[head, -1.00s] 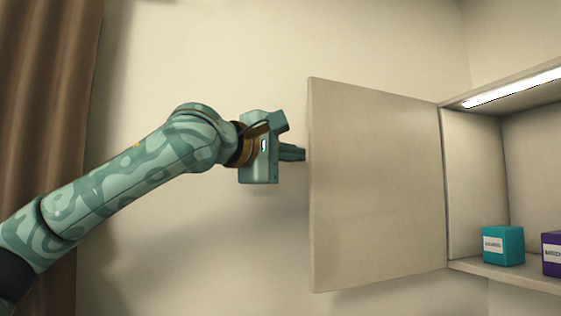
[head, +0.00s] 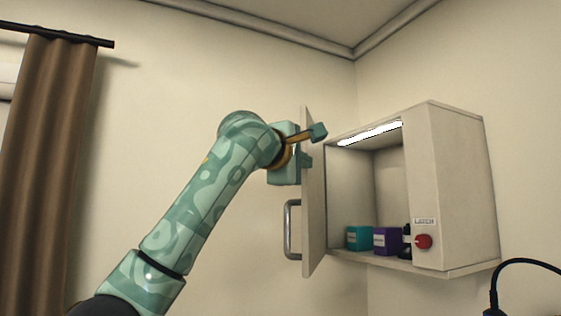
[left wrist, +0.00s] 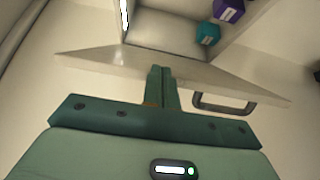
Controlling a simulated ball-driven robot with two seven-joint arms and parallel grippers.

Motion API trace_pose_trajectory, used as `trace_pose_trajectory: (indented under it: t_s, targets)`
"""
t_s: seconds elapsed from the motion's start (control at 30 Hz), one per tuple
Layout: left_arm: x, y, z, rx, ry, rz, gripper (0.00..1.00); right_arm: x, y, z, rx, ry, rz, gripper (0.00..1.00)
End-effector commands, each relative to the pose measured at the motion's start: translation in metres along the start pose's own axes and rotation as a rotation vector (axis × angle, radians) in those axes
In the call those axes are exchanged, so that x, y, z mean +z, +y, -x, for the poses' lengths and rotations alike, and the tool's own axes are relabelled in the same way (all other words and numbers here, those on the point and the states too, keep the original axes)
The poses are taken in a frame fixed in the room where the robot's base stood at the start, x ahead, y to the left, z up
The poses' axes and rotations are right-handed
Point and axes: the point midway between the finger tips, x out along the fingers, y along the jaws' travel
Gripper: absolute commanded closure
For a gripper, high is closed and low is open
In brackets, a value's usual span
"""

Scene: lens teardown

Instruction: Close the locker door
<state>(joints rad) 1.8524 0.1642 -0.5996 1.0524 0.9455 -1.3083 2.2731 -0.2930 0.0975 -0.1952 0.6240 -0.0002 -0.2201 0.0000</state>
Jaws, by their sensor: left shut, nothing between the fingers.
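The pale locker (head: 450,190) hangs on the wall at the right of the head view. Its door (head: 314,215) stands open on the left side, seen nearly edge-on. A grey bar handle (head: 289,230) is on the door's outer face. My left gripper (head: 305,160) is at the door's outer face, above the handle. In the left wrist view, its two fingers (left wrist: 161,88) are together and empty, pointing at the door (left wrist: 115,65), with the handle (left wrist: 222,103) to their right. Whether the fingertips touch the door is unclear. My right gripper is not in view.
Inside the locker are a teal box (head: 358,238), a purple box (head: 387,240) and a dark item (head: 407,242) beside them. A brown curtain (head: 50,170) hangs at the left. A black cable (head: 530,263) shows lower right.

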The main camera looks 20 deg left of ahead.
Motion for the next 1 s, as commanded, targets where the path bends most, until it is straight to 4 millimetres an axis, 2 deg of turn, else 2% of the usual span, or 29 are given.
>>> trace_pose_trajectory:
  t_s: [0.2,0.4,0.67,1.0]
  targets:
    - [0.061,0.000,-0.029,-0.014,-0.003,0.003,1.00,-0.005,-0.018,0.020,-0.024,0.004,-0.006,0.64]
    - [0.110,0.003,-0.062,-0.013,0.001,0.003,1.00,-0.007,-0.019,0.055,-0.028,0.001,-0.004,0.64]
    - [0.139,0.002,-0.088,-0.009,0.005,0.000,1.00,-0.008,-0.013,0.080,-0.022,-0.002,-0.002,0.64]
    - [0.156,0.000,-0.106,-0.006,0.007,-0.001,1.00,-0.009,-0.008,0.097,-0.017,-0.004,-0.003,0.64]
